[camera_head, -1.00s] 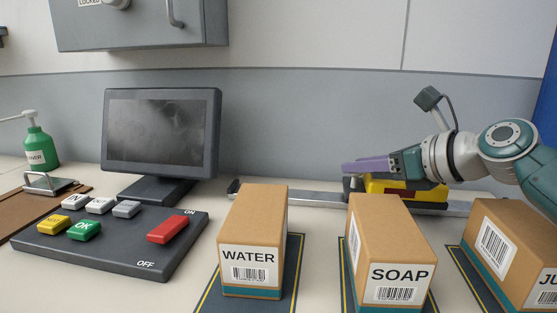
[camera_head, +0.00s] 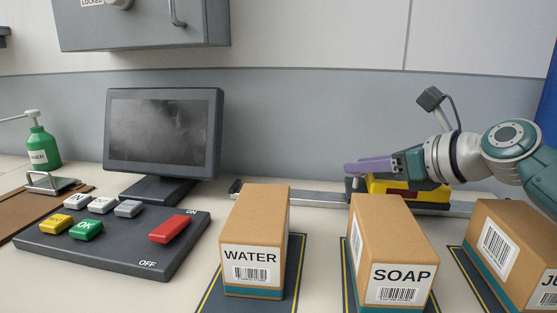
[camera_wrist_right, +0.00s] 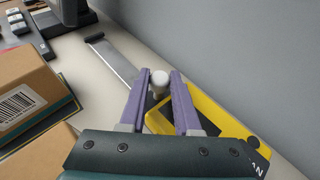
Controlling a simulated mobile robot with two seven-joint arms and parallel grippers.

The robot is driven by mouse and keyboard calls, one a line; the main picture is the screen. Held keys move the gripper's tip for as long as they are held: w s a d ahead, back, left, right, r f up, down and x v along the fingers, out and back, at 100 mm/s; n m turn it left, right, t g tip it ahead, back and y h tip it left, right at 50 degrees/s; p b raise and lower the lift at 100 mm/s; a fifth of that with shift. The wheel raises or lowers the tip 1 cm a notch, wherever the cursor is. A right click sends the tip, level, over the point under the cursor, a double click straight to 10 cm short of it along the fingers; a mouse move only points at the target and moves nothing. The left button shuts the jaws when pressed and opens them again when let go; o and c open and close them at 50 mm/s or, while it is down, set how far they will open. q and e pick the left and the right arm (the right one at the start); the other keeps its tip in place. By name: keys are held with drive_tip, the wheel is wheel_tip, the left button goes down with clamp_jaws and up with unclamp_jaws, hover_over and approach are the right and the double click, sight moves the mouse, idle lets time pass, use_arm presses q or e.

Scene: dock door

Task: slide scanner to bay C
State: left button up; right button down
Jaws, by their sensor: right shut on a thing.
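The scanner (camera_head: 430,192) is a yellow and dark block on a metal rail (camera_head: 310,197) behind the boxes. In the right wrist view the scanner (camera_wrist_right: 208,112) has a pale round knob (camera_wrist_right: 159,79) standing at its rail side. My right gripper (camera_head: 352,167) comes in from the right with purple fingers over the scanner. In the wrist view its fingers (camera_wrist_right: 160,84) are shut on the knob, one on each side. The SOAP box hides part of the rail and the scanner's lower edge. No bay letters are readable. My left gripper is out of view.
Boxes marked WATER (camera_head: 252,240), SOAP (camera_head: 388,250) and a partly cut-off one (camera_head: 515,250) stand in front of the rail on dark mats. A monitor (camera_head: 163,130) and button panel (camera_head: 110,240) are at left. The rail's left stretch is clear.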

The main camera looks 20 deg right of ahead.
sight(388, 176)
drive_tip(key=s+d, duration=0.1)
drive_tip(key=s+d+p, duration=0.1)
drive_tip(key=d, duration=0.1)
drive_tip(key=shift+s+d, duration=0.1)
drive_tip(key=shift+d, duration=0.15)
drive_tip(key=c, duration=0.9)
unclamp_jaws()
drive_tip(key=p+v, duration=0.2)
drive_tip(key=v, duration=0.8)
drive_tip(key=shift+f, duration=0.1)
